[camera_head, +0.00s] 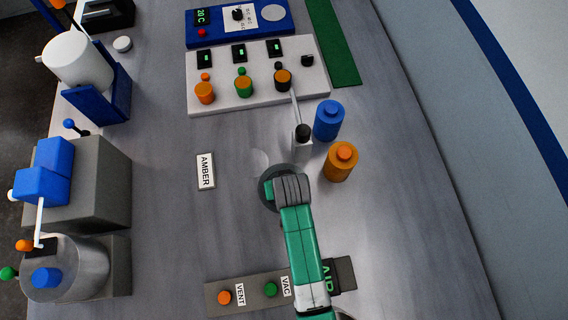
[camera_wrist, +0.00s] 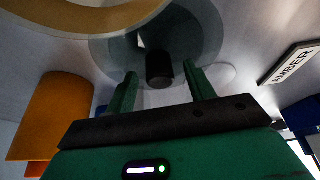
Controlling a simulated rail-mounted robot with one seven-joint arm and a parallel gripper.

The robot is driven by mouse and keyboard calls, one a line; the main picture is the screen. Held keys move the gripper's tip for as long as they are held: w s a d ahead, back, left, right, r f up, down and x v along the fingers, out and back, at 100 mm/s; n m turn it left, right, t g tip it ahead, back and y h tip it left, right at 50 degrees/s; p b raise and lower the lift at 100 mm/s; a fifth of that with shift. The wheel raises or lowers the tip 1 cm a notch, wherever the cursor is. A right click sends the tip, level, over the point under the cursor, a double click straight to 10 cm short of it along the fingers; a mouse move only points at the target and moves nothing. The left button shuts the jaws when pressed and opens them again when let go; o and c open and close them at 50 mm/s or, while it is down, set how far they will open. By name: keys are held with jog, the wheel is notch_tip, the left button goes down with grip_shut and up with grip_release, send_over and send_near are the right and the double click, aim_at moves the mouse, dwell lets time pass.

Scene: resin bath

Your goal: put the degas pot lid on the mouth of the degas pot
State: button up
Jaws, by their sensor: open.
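The degas pot lid looks like a grey, partly see-through disc (camera_wrist: 205,35) with a short black knob (camera_wrist: 160,70) in the wrist view. In the head view, the edge of a dark grey disc (camera_head: 266,198) shows under my gripper (camera_head: 275,188). My gripper is open, also seen in the wrist view (camera_wrist: 160,92), with its green fingers on either side of the knob and gaps visible. I cannot tell what the disc rests on. I cannot surely pick out the degas pot; a pale tan ring (camera_wrist: 85,18) shows partly at top left of the wrist view.
An orange jar (camera_head: 340,163) and a blue jar (camera_head: 328,120) stand close to the right. An AMBER label block (camera_head: 206,171) is to the left. A VENT/VAC panel (camera_head: 255,290) lies below. A metal cylinder (camera_head: 80,278) stands lower left. The counter right of the jars is clear.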

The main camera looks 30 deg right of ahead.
jog(key=shift+w+f, duration=0.1)
jog(key=shift+f, duration=0.2)
grip_shut()
notch_tip(320, 180, up, 18)
jog(key=p, duration=0.2)
jog(key=shift+a+r, duration=0.1)
jog(key=w+a+r+n+y, duration=0.1)
jog(key=a+r+n, duration=0.1)
jog(key=a, duration=0.5)
jog(key=w+a+r+n, duration=0.1)
jog(key=a+r, duration=0.1)
jog(key=a, duration=0.5)
jog(key=p+v, duration=0.1)
jog(key=p, duration=0.4)
jog(key=p+v, duration=0.2)
jog(key=p, duration=0.2)
jog(key=d+p+v, duration=0.1)
jog(key=p, duration=0.4)
jog(key=shift+s+r+p, duration=0.3)
jog(key=shift+s+r, duration=0.05)
jog(key=shift+f, duration=0.1)
